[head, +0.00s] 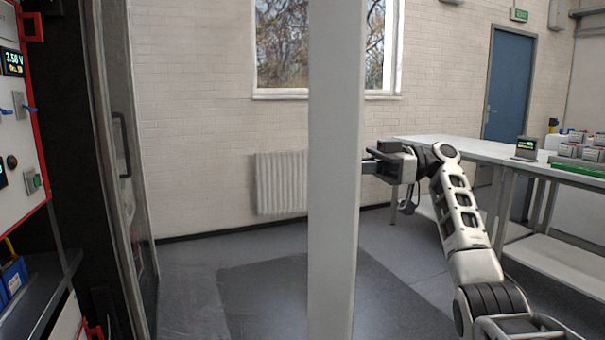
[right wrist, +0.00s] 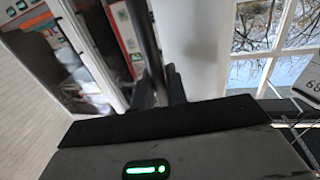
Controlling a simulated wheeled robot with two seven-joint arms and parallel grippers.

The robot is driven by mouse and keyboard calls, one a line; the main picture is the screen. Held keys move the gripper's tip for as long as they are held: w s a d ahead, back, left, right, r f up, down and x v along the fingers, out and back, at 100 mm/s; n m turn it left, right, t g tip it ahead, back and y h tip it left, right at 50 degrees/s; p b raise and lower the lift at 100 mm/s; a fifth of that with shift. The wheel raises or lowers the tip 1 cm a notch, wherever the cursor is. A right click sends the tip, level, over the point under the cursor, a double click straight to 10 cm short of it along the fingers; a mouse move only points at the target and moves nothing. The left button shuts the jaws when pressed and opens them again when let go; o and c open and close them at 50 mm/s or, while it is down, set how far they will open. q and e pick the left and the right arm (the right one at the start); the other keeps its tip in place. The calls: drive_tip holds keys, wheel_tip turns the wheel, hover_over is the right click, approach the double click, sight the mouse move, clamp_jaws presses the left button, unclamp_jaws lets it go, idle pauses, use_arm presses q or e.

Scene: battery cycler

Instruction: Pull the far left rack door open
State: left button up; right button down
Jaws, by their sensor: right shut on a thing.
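In the head view a pale upright door frame (head: 335,170) stands in the middle of the picture, seen close up. My right gripper (head: 366,160) is at its right side at mid height; the frame partly hides the fingertips. In the right wrist view the fingers (right wrist: 160,92) are shut around a dark upright bar handle (right wrist: 146,45), beside a pale door panel (right wrist: 195,45). My left gripper is in neither view.
At the left of the head view is a rack with red-edged instruments (head: 22,130) and a glazed door with a dark handle (head: 123,145), seen nearly edge-on. A white bench (head: 450,148) stands at the right. Floor (head: 270,285) shows clear left of the pale frame.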

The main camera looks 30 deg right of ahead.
drive_tip(key=shift+w+d, duration=0.5)
drive_tip(key=shift+d, duration=0.15)
drive_tip(key=c, duration=1.5)
unclamp_jaws()
drive_tip(key=shift+w+a, duration=0.1)
drive_tip(key=shift+a, duration=0.05)
drive_tip(key=shift+v, duration=3.8)
